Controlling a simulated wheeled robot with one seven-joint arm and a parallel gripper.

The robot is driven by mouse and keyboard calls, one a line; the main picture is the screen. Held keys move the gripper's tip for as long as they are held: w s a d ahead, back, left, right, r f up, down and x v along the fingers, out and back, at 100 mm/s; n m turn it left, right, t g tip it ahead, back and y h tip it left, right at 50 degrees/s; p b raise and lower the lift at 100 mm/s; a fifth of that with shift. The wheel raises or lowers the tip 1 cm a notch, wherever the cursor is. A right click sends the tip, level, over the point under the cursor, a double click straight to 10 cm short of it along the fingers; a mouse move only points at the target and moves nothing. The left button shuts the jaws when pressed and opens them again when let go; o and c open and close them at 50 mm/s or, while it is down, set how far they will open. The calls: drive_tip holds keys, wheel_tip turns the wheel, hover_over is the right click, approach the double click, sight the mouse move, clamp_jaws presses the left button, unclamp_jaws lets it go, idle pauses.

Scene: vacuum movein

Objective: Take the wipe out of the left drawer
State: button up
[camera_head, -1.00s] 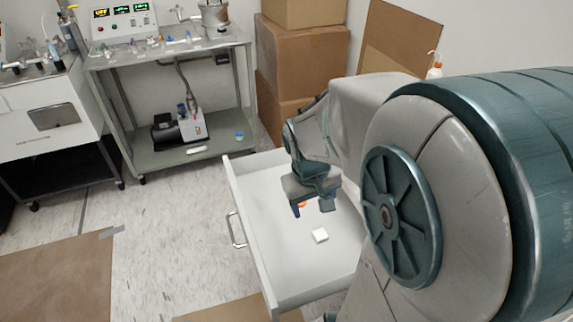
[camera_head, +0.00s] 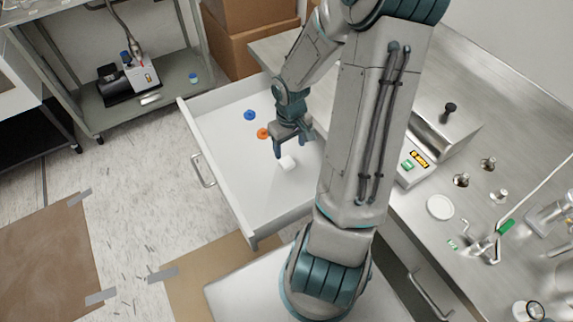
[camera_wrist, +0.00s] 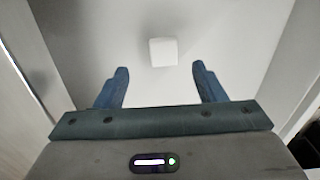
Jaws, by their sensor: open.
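The wipe, a small white block (camera_head: 287,163), lies on the floor of the open white drawer (camera_head: 216,186). My gripper (camera_head: 294,152) is open and empty, pointing down inside the drawer's outline, close to the wipe in the head view. In the wrist view the wipe (camera_wrist: 163,52) shows ahead of and between the two blue fingers (camera_wrist: 160,85), with a gap to both. Its height over the drawer floor is hard to tell.
A blue ring (camera_head: 250,115) and an orange ring (camera_head: 263,133) lie in the drawer. The steel counter (camera_head: 425,205) to the right holds a balance (camera_head: 425,150) and glassware. Cardboard boxes (camera_head: 250,50) stand behind. Drawer walls flank the gripper.

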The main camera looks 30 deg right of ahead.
sight(289, 164)
drive_tip(key=f, duration=0.2)
drive_tip(key=f+b, duration=0.1)
drive_tip(key=f, duration=0.3)
drive_tip(key=shift+s+a+f, duration=0.1)
drive_tip(key=shift+s+a, duration=0.15)
drive_tip(key=shift+a, duration=0.05)
drive_tip(key=shift+f+b, duration=0.3)
drive_tip(key=shift+f, duration=0.3)
drive_tip(key=c, duration=1)
